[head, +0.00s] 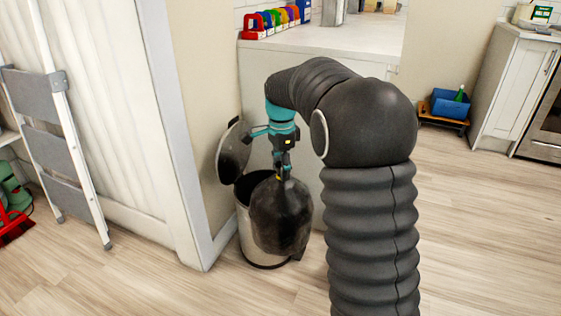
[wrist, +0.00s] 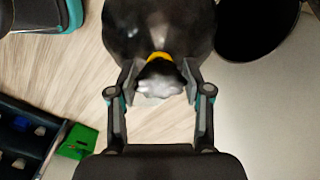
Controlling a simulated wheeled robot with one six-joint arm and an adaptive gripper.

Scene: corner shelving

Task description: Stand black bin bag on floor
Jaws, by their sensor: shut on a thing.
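The black bin bag (head: 281,218) hangs from my gripper (head: 283,167), in front of an open metal bin. It covers part of the bin in the head view. In the wrist view the bag (wrist: 158,32) is dark and bulging, with a yellow tie and a gathered neck. My gripper (wrist: 160,88) is shut on this neck, one finger on each side. Whether the bag's bottom touches the floor (head: 350,285) or the bin cannot be told for sure.
The metal bin (head: 250,236) stands by the wall corner with its lid (head: 234,152) raised. A stepladder (head: 62,140) leans at the left. A counter (head: 330,42) with coloured holders is behind. A blue crate (head: 449,104) sits at the right. Wooden floor is clear at right.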

